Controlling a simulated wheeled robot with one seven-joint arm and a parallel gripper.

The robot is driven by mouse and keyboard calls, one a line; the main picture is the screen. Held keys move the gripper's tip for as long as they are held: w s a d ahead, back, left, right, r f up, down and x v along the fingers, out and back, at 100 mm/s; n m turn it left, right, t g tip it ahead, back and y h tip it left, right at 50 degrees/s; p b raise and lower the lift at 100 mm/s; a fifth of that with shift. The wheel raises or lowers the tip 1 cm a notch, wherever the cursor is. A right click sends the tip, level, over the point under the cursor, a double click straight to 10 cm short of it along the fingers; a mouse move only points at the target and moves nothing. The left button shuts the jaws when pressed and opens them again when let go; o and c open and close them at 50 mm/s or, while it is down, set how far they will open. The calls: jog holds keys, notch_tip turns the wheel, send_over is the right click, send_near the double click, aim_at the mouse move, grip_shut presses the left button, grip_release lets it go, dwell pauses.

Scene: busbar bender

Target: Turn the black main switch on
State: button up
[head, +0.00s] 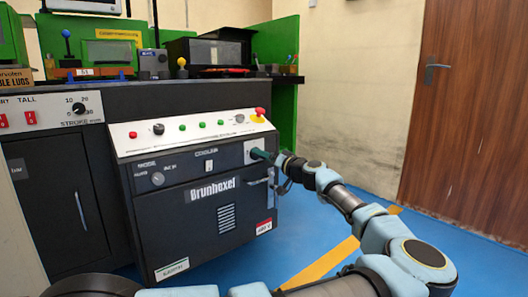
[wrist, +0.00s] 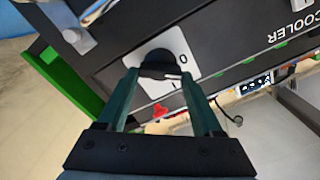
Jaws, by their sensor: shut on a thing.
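The black main switch (wrist: 158,62) is a round knob on a white plate with a "0" beside it, seen in the wrist view. My gripper (wrist: 159,75) has its two dark green fingers on either side of the knob and is shut on it. A pale mark shows at the knob's edge, below the "0"; I cannot tell the exact switch position. In the head view, my gripper (head: 264,156) reaches the white switch plate (head: 251,147) at the right end of the dark cabinet front. The knob is hidden there by the fingers.
The Brunhoxel cabinet (head: 205,215) has a sloped panel with buttons and a red emergency stop (head: 260,111) above the switch. A mode knob (head: 158,179) sits to the left.

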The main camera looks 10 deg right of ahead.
jog(key=m+p, duration=0.4)
jog(key=m, duration=0.1)
jog(key=shift+r+m, duration=0.1)
jog(key=shift+m, duration=0.2)
jog(key=m+p, duration=0.3)
jog(key=shift+d+m, duration=0.1)
jog(key=shift+m, duration=0.3)
jog(key=shift+f+m+p, duration=0.25)
jog(key=shift+m+p, duration=0.15)
jog(key=shift+m, duration=0.2)
jog(key=shift+f+m, duration=0.1)
jog(key=shift+m, duration=0.2)
jog(key=o, duration=1.4)
jog(key=shift+c, duration=0.2)
jog(key=p+v, duration=0.2)
jog(key=v, duration=0.8)
jog(key=shift+s+d, duration=0.2)
jog(key=shift+s, duration=0.15)
